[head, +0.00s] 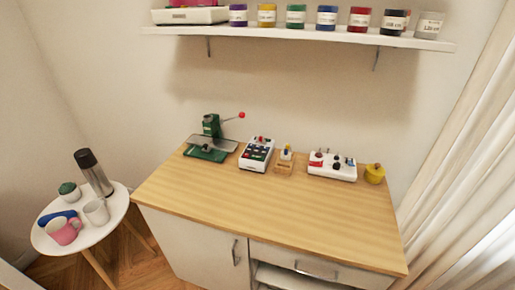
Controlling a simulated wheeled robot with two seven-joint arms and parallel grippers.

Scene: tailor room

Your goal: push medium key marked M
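A white device (256,154) with several dark and coloured keys on its top stands near the back of the wooden counter, left of the middle. The marks on its keys are too small to read, so I cannot tell which one bears an M. A second white device (333,165) with red, white and dark knobs or keys stands further right; its marks are also unreadable. Neither of my grippers is in view.
A green press (208,141) with a red-tipped lever, a small wooden stand (285,163) and a yellow pot (374,174) line the counter's back. The counter's front (270,213) is clear. A shelf (300,34) hangs above. A round side table (107,217) holds cups and a flask.

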